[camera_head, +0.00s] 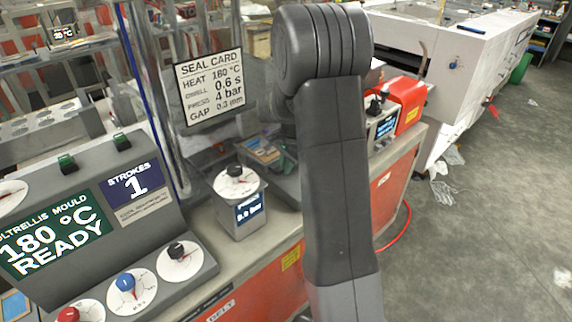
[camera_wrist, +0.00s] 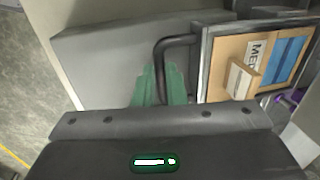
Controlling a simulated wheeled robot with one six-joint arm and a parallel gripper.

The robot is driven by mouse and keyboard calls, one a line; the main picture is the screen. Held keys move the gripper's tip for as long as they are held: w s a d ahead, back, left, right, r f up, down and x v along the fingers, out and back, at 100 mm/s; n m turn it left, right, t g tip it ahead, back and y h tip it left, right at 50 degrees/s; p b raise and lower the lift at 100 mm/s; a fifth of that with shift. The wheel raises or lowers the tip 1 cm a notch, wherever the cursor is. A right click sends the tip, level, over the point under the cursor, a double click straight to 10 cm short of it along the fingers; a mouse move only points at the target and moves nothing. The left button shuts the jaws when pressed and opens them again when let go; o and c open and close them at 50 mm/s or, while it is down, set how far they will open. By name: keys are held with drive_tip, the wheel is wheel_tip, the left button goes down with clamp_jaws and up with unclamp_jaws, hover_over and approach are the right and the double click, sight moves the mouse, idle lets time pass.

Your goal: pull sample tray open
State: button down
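The sample tray (camera_wrist: 224,88) shows at the right of the wrist view. It has a dark frame and a tan bottom. A dark bent handle (camera_wrist: 180,41) sticks out from its left side. My gripper (camera_wrist: 160,82) has green fingers, one on each side of the handle's bar, with no clear gap between them and the bar. It looks shut on the handle; the lower end of the bar is hidden by my wrist. In the head view my arm blocks the middle, and neither the gripper nor the tray can be made out.
In the tray lie a small tan block (camera_wrist: 239,79), a blue piece (camera_wrist: 285,62) and a lettered card. A grey panel (camera_wrist: 110,60) stands left of the handle. The head view shows a control console (camera_head: 85,225), a dial box (camera_head: 238,200), a red device (camera_head: 405,98) and open floor at right.

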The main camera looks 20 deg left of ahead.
drive_tip(key=s+d, duration=0.1)
drive_tip(key=d, duration=0.3)
drive_tip(key=s+d+b, duration=0.1)
drive_tip(key=s+d, duration=0.1)
drive_tip(key=d, duration=0.2)
drive_tip(key=s+d+b, duration=0.1)
drive_tip(key=s+d, duration=0.1)
drive_tip(key=d, duration=0.3)
drive_tip(key=shift+s, duration=0.15)
drive_tip(key=c, duration=1.5)
unclamp_jaws()
drive_tip(key=shift+r, duration=0.1)
drive_tip(key=d+r, duration=0.1)
drive_tip(key=r, duration=0.8)
drive_tip(key=s+d+r, duration=0.1)
drive_tip(key=r, duration=0.3)
drive_tip(key=shift+d+r, duration=0.2)
drive_tip(key=shift+d, duration=0.1)
